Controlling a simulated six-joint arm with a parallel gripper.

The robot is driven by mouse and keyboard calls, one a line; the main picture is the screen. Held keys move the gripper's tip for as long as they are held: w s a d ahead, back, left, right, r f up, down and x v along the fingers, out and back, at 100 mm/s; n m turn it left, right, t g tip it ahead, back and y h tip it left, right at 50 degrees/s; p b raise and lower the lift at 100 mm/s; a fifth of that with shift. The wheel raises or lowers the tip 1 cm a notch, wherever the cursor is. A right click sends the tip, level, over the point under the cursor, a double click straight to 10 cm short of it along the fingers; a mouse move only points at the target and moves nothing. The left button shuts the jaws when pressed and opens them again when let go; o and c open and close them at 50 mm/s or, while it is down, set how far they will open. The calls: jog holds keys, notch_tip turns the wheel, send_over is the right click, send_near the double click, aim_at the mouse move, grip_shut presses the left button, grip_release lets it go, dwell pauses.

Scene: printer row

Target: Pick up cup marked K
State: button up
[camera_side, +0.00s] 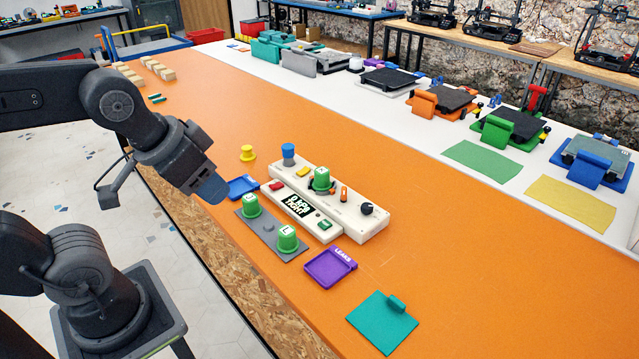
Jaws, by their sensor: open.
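Three green cups with pale marked tops are in view. One cup (250,207) stands at the left end of a grey plate (270,241), and another cup (288,240) stands at its right end; its mark looks like an L. A third cup (321,180) sits on the white device (362,226). The other two marks are too small to read, so I cannot tell which cup is K. My gripper (212,190) is open, raised above the table's near edge, left of the cups and apart from them. Its fingers are hard to make out.
A blue tray (238,187) lies close to my gripper. A purple tray (328,268) lies right of the plate, and a teal plate (382,323) further right. A yellow knob-like piece (247,153) stands behind the blue tray. The orange table (470,270) is clear at right.

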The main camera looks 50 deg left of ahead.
jog(key=shift+o, duration=0.3)
jog(key=o, duration=0.5)
jog(key=shift+o, duration=0.2)
